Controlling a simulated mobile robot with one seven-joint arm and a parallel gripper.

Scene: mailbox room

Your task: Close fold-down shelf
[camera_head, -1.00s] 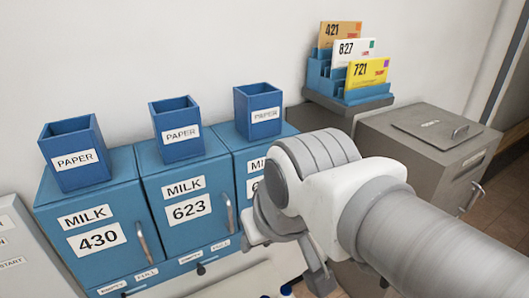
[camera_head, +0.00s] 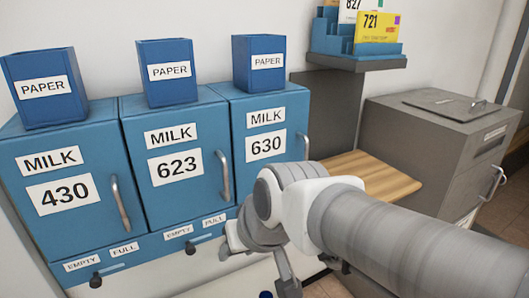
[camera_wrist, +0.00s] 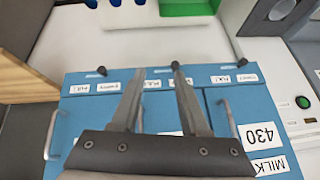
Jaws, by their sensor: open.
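The fold-down shelf (camera_head: 368,176) is a light wooden board. In the head view it lies flat and folded out, between the blue milk boxes and the grey cabinet. My arm hides part of its front. In the wrist view its wooden edge (camera_wrist: 18,85) shows at the far left. My gripper (camera_head: 258,266) is left of and in front of the shelf, apart from it. In the wrist view my gripper (camera_wrist: 157,73) has its two fingers spread with nothing between them, over the front of the blue boxes.
Blue milk boxes 430 (camera_head: 66,182), 623 (camera_head: 180,155) and 630 (camera_head: 268,125) have protruding handles and small knobs. Blue paper bins stand on top. A grey cabinet (camera_head: 440,150) stands right of the shelf. A letter rack (camera_head: 355,42) sits on a grey ledge above.

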